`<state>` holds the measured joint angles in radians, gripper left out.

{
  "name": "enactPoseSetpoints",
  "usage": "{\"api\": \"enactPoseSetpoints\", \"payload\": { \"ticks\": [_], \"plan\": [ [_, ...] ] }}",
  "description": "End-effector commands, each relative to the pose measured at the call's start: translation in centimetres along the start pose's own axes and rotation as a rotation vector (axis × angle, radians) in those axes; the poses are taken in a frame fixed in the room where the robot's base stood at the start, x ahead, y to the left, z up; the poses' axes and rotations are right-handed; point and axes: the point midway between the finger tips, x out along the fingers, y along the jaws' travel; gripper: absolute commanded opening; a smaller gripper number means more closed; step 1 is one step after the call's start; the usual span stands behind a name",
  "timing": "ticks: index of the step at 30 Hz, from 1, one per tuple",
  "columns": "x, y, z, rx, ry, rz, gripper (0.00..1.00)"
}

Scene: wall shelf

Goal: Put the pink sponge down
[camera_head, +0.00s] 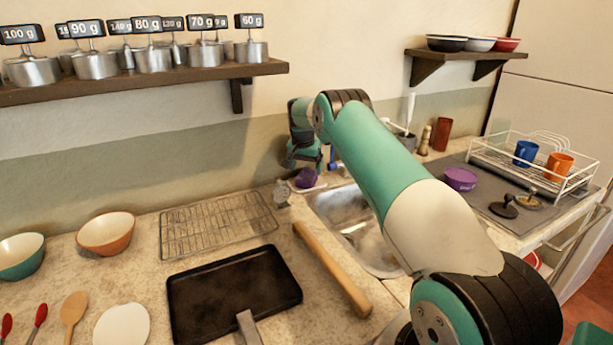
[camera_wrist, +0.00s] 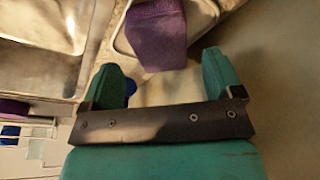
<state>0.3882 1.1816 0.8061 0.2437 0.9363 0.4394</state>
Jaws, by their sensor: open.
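The sponge looks purple rather than pink. It (camera_wrist: 157,36) lies on a pale, rimmed dish (camera_wrist: 204,14) in the wrist view, beyond my fingertips. In the head view the sponge (camera_head: 306,178) shows small behind the sink, near the wall, just below my gripper (camera_head: 306,160). In the wrist view my gripper (camera_wrist: 161,65) is open, with its two green fingers apart and the sponge's near end in front of the gap. I see no finger pressing on it. The head view does not show the fingers clearly.
The metal sink (camera_head: 345,212) lies in front of the sponge. A blue object (camera_wrist: 130,88) shows partly beside the left finger. A wire cooling rack (camera_head: 217,224) and a rolling pin (camera_head: 332,268) lie to the left. A dish rack (camera_head: 535,165) stands at right.

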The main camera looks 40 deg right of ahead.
Motion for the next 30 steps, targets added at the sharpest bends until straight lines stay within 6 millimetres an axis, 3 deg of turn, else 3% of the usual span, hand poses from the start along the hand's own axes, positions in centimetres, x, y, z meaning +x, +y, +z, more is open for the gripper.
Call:
{"api": "enactPoseSetpoints", "payload": {
  "ticks": [7, 26, 30],
  "plan": [
    [-3.1, 0.0, 0.1, -0.001, 0.0, 0.0, 0.86],
    [-3.7, -0.1, 0.0, -0.003, -0.001, 0.0, 0.86],
    [-5.7, -1.3, 0.1, -0.062, 0.0, -0.02, 0.86]
  ]
}}
